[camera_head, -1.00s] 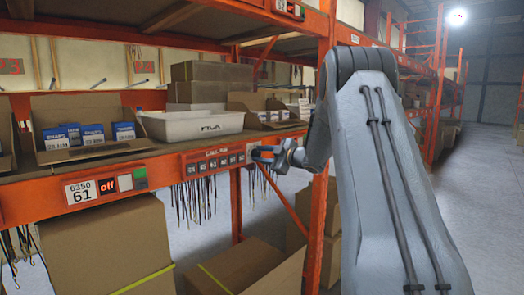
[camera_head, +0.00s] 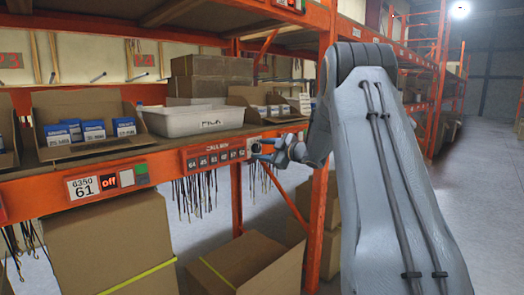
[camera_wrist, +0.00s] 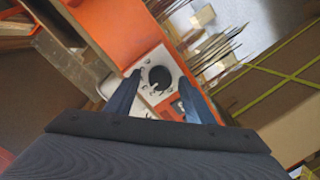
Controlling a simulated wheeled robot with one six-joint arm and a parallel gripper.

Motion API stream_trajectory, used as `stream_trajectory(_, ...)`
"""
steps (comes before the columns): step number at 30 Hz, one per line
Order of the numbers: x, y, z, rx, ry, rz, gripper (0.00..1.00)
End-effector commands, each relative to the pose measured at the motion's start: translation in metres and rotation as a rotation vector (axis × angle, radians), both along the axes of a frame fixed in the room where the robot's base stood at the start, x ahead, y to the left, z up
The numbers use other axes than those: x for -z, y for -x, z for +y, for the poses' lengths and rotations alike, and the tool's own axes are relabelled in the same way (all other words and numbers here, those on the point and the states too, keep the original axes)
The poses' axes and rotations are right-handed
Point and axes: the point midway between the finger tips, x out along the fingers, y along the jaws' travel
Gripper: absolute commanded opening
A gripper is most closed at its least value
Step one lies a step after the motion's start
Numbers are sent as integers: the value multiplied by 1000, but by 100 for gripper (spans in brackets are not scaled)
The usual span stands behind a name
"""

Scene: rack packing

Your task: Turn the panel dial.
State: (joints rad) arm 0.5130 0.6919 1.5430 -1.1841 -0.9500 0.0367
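The panel dial (camera_wrist: 160,77) is a round black knob on a white plate with markings, in the upper middle of the wrist view. In the head view the pale plate (camera_head: 253,144) shows at the right end of the orange shelf beam, partly covered by my gripper (camera_head: 262,150). My gripper's two dark fingers (camera_wrist: 159,84) are spread open, one on each side of the dial in the wrist view. The space between them holds nothing gripped. I cannot tell whether either finger touches the knob or how deep they reach.
A label strip with several numbered buttons (camera_head: 215,158) lies left of the dial. A white bin (camera_head: 193,120) and cartons with blue boxes (camera_head: 92,130) stand on the shelf. Dark cords (camera_head: 195,195) hang below the beam.

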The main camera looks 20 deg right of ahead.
Motion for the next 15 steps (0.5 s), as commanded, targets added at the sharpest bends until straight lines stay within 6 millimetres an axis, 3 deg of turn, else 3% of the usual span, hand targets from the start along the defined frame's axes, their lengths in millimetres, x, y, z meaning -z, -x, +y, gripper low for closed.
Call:
stream_trajectory(8, -1, 6, -2, 1, 1, -1, 49)
stream_trajectory(15, -5, 40, -16, 3, 2, -2, 49)
